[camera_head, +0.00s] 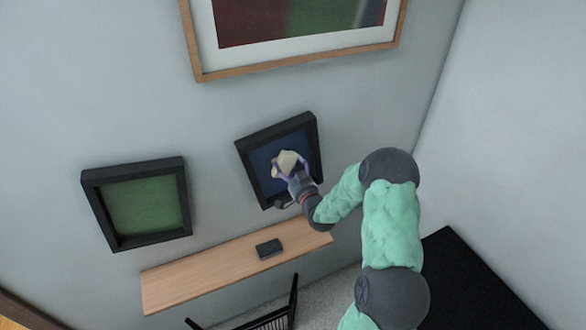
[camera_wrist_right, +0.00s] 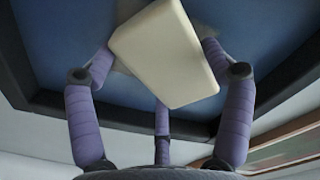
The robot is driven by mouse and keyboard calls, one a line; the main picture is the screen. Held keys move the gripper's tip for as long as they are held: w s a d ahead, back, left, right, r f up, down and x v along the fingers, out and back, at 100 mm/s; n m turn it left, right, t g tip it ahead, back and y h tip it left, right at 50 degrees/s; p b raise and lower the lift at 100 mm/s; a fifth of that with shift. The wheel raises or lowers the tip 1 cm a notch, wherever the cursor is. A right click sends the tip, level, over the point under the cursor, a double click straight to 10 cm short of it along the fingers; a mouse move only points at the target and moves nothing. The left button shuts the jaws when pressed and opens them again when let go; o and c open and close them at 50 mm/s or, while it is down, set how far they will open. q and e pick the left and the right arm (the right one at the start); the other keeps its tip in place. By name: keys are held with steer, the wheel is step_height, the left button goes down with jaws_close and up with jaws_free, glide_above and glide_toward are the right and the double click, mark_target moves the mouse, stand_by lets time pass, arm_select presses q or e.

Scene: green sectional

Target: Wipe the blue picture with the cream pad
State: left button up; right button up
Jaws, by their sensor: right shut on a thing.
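The blue picture (camera_head: 262,157) hangs on the wall in a black frame in the middle of the head view. Its blue surface (camera_wrist_right: 60,45) fills the upper part of the right wrist view. My right gripper (camera_head: 289,171) is in front of the picture, shut on the cream pad (camera_head: 287,161). In the right wrist view the pad (camera_wrist_right: 165,52) sits between the purple fingers, over the blue surface. A faint pale patch shows on the blue beside the pad. I cannot tell whether the pad touches the picture. My left gripper is not in view.
A green picture (camera_head: 145,208) in a black frame hangs to the left. A large wood-framed picture (camera_head: 300,68) hangs above. A wooden shelf (camera_head: 200,275) below holds a small dark box (camera_head: 269,249). A black chair (camera_head: 270,320) stands below the shelf.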

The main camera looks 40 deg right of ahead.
steer(key=shift+d+r+b, duration=0.15)
steer(key=shift+d+b, duration=0.3)
steer(key=shift+b, duration=1.7)
steer(key=shift+s+d+r+b, duration=0.1)
steer(key=shift+s+d+b, duration=0.1)
steer(key=shift+d, duration=0.35)
steer(key=shift+s+d+r+b, duration=0.1)
steer(key=shift+s+d+b, duration=0.05)
steer(key=shift+d, duration=0.4)
steer(key=shift+s+d+r+b, duration=0.1)
steer(key=shift+s+d+b, duration=0.1)
steer(key=shift+d, duration=0.35)
steer(key=shift+f, duration=0.1)
